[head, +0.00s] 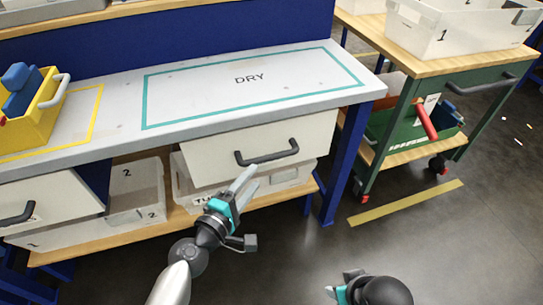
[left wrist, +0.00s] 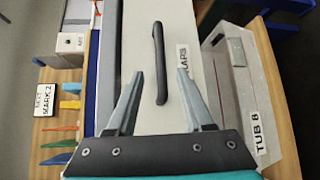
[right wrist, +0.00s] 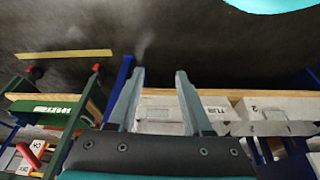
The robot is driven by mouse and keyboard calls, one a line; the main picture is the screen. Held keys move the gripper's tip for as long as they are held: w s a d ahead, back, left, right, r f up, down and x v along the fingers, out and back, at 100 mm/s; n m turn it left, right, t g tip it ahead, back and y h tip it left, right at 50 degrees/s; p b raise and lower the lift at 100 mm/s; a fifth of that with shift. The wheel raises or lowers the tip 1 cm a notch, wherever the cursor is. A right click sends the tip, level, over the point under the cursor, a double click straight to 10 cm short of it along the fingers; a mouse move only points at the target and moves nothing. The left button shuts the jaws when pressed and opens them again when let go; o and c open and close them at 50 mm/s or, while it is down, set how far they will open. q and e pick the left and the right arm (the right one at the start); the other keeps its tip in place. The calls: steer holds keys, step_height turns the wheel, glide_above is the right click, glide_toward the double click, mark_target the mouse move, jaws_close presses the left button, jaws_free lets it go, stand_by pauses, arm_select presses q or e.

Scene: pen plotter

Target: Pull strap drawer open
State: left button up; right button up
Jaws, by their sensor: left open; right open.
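The strap drawer (head: 215,154) has a cream front and sits under the bench's right half, apparently shut. Its dark bar handle (head: 267,152) also shows in the left wrist view (left wrist: 160,62), beside a label (left wrist: 183,60) whose readable end is "RAPS". My left gripper (head: 244,181) is open and empty, just in front of and below the handle in the head view. In the left wrist view the handle lies between the line of the two fingers, with its near end by the fingertips (left wrist: 160,74). My right gripper (right wrist: 160,74) is open and empty, low over the floor at the front.
The bench top (head: 355,95) has a taped "DRY" area. A yellow caddy (head: 38,115) stands at left above another drawer (head: 60,205). Tubs (head: 135,188) sit on the lower shelf. A blue bench leg (head: 345,165) and a green cart (head: 480,125) stand at right.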

mark_target(268, 160)
arm_select(q)
steer(key=b+x, duration=0.1)
steer(key=x, duration=0.7)
steer(key=shift+w+d+f+b, duration=0.1)
steer(key=shift+w+d+b, duration=0.05)
steer(key=shift+w+b, duration=0.25)
steer(key=shift+w+d, duration=0.35)
steer(key=shift+w, duration=0.25)
arm_select(e)
steer(key=shift+t, duration=0.3)
steer(key=shift+r, duration=2.25)
arm_select(q)
jaws_close()
arm_select(e)
steer(key=shift+w, duration=0.1)
arm_select(q)
steer(key=shift+f, duration=0.1)
